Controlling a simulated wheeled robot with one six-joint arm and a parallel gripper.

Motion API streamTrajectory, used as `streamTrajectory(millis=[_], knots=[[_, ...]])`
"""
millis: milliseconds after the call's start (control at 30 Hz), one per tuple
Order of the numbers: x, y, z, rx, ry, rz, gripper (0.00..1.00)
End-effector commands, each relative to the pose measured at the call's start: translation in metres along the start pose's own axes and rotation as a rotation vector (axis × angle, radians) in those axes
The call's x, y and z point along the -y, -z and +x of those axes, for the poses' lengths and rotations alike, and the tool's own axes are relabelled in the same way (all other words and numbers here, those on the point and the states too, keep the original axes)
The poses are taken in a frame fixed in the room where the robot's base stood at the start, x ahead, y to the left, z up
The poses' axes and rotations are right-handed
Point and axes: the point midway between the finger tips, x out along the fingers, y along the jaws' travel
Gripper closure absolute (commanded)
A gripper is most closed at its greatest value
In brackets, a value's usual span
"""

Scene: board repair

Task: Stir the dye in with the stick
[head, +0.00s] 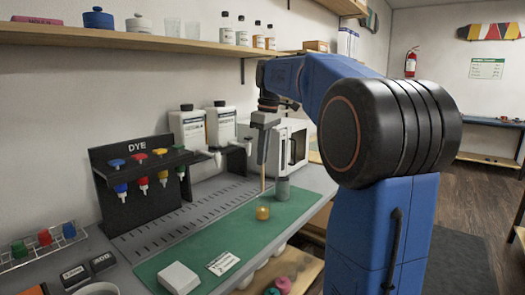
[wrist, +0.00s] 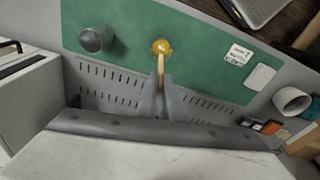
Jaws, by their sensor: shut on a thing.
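My gripper (head: 263,155) is above the green mat (head: 228,240), pointing down. It is shut on a thin light wooden stick (wrist: 160,68), which also shows in the head view (head: 263,183). The stick's lower end reaches into a small cup of yellow-orange liquid (head: 262,212) on the mat. The cup also shows in the wrist view (wrist: 161,46), with the stick's tip hidden in or behind the liquid. The gripper's fingers (wrist: 160,100) show in the wrist view around the stick's upper part. The dye rack (head: 140,180) with several coloured dispensers stands at the left.
A grey cylinder (head: 282,190) stands on the mat close behind the cup. A white label card (head: 223,263) and a white block (head: 178,277) lie nearer. White bottles (head: 188,130) and a white appliance (head: 293,143) stand at the back. A tube rack (head: 42,244) is at the left.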

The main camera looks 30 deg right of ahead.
Motion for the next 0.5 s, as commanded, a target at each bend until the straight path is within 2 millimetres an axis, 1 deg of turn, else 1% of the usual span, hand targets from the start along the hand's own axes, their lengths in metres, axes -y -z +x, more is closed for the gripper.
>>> streamTrajectory(millis=[500], knots=[[0.000,-0.004,0.033,0.000,0.000,0.000,1.00]])
